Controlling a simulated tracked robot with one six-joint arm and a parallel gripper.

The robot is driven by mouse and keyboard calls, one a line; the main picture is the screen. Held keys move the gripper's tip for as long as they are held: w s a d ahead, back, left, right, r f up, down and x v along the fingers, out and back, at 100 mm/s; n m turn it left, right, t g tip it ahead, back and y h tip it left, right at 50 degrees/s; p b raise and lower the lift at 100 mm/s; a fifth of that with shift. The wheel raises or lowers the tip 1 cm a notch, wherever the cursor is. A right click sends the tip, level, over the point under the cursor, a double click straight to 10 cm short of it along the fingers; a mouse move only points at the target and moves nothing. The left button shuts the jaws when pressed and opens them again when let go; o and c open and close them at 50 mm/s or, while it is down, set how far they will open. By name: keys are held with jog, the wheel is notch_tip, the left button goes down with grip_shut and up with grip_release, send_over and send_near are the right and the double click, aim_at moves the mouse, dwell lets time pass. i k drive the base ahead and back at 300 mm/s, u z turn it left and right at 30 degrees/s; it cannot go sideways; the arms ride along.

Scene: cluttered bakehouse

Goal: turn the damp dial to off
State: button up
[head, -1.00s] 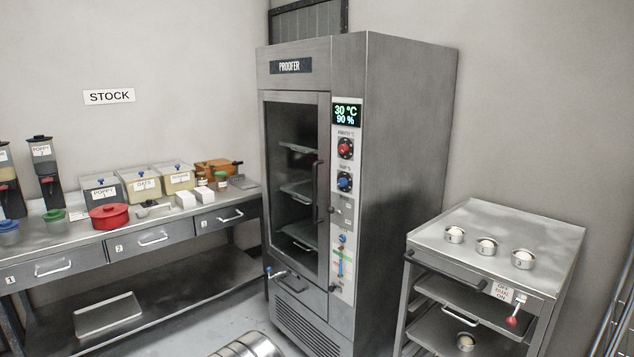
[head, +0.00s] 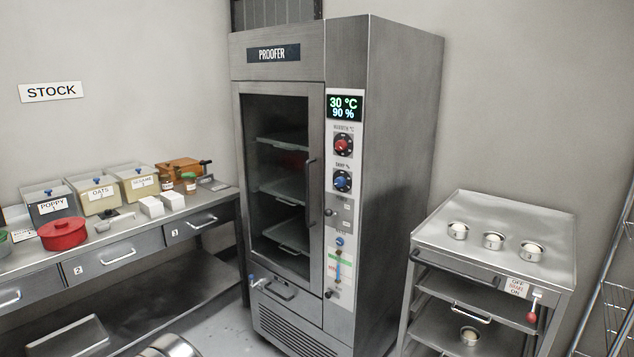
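The proofer (head: 400,130) is a tall steel cabinet in the middle of the head view, with its glass door (head: 285,180) shut. The damp dial (head: 342,181) is a blue knob on a black round plate on the white control panel, below the red heater dial (head: 343,146). The display (head: 345,107) above reads 30 °C and 90 %. The damp dial's marks are too small to read, so I cannot tell its exact setting. My gripper is not in view.
A steel trolley (head: 515,270) with several small tins stands right of the proofer. A bench (head: 130,235) with bins and a red pot (head: 63,233) is at the left. A round metal thing (head: 170,346) is at the bottom edge. Some floor shows before the proofer.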

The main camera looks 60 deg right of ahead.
aim_at(339, 181)
jog(key=z, duration=0.25)
jog(key=i, duration=1.1)
jog(key=z, duration=0.4)
